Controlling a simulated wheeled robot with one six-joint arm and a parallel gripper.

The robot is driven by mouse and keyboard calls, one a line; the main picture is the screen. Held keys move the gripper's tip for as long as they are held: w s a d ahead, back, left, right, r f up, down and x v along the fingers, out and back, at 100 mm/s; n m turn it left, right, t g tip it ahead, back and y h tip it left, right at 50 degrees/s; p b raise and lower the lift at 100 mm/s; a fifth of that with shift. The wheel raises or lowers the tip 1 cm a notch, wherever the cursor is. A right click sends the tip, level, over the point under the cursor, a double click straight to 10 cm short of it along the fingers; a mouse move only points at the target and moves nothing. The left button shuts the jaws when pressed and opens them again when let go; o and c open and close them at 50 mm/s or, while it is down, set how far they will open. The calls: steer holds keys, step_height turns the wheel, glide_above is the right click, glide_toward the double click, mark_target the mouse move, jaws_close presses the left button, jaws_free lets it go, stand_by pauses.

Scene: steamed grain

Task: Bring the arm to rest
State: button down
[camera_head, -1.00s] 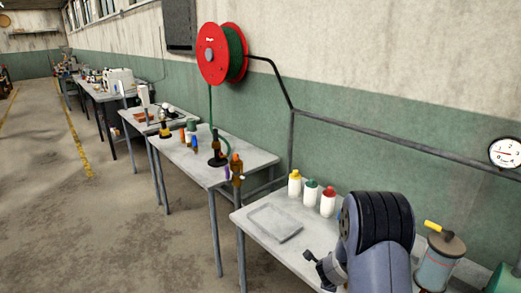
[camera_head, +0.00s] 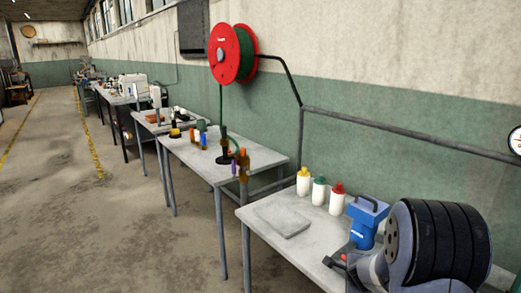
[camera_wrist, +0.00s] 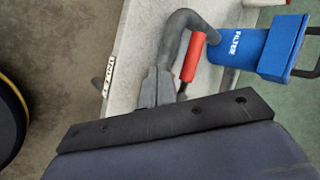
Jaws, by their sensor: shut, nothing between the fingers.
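My arm (camera_head: 440,245) is folded low at the right of the head view, in front of the near table. My gripper (camera_wrist: 157,72) shows in the wrist view as two grey fingers side by side, shut and empty, rising from a black bar. It points over the near table's edge. I cannot make the fingers out clearly in the head view. A grey bent tube and a red handle (camera_wrist: 190,58) appear just past the fingertips. A blue filter unit (camera_wrist: 255,50) lies beyond them; it also stands beside my arm in the head view (camera_head: 365,228).
The near table (camera_head: 262,252) bears a flat grey tray (camera_head: 283,219) and bottles with yellow (camera_head: 303,183), green (camera_head: 319,191) and red (camera_head: 337,200) caps. A red hose reel (camera_head: 223,55) hangs on the wall. The floor at the left (camera_head: 110,240) is clear.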

steer(key=shift+s+d+n+g+y+b, duration=0.2)
steer(key=shift+s+d+n+y+b, duration=0.45)
steer(key=shift+n+y+b, duration=0.5)
steer(key=shift+s+d+n+g+y+b, duration=0.2)
steer(key=shift+s+d+n+y+b, duration=0.5)
steer(key=shift+n+b, duration=0.85)
steer(key=shift+s+d+n+g+y+b, duration=0.2)
steer(key=shift+s+d+n+y+b, duration=0.3)
steer(key=shift+s+n+y+b, duration=0.85)
steer(key=shift+w+n+p, duration=0.35)
steer(key=shift+w, duration=0.2)
steer(key=shift+a, duration=0.1)
